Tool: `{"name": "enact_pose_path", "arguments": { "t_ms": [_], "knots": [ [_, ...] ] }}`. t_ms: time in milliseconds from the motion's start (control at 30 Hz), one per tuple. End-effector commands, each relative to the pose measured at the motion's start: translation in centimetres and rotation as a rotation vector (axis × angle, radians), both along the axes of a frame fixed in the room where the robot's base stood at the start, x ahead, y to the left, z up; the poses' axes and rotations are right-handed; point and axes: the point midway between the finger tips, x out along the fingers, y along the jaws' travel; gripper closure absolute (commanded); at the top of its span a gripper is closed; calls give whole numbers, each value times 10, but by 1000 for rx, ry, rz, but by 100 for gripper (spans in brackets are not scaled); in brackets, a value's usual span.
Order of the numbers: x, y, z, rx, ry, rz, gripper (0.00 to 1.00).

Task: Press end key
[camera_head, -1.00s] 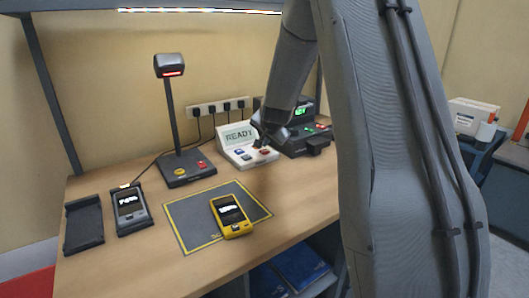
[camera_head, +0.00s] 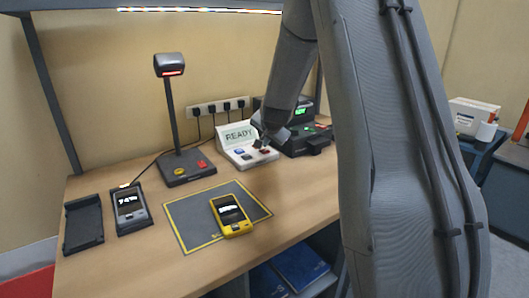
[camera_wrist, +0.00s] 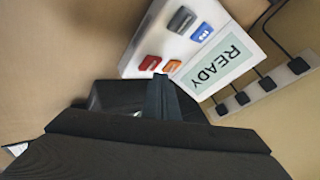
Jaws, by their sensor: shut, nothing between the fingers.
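A white key console (camera_head: 238,147) with a screen reading READY stands at the back of the table. The wrist view shows its screen (camera_wrist: 216,64) and grey (camera_wrist: 181,19), blue (camera_wrist: 201,33), red (camera_wrist: 149,63) and orange (camera_wrist: 171,66) keys. I cannot read which key is the end key. My gripper (camera_wrist: 160,82) is shut and empty, its tips close to the red and orange keys. I cannot tell whether they touch. In the head view my gripper (camera_head: 261,143) is over the console's right side and hides part of it.
A yellow handheld (camera_head: 232,229) lies on a dark mat (camera_head: 190,222). A grey handheld (camera_head: 130,207) sits in a cradle beside an empty cradle (camera_head: 84,224). A scanner stand (camera_head: 171,125) is left of the console, a black printer-like machine (camera_head: 304,143) right. A power strip (camera_wrist: 262,85) is behind.

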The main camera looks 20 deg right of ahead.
Motion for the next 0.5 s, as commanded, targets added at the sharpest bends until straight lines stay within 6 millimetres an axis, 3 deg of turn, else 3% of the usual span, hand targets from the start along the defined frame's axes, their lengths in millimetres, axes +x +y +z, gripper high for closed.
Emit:
{"name": "enact_pose_path", "arguments": {
  "t_ms": [500],
  "knots": [
    [0, 0, -7, 0, 0, 0, 100]
  ]
}}
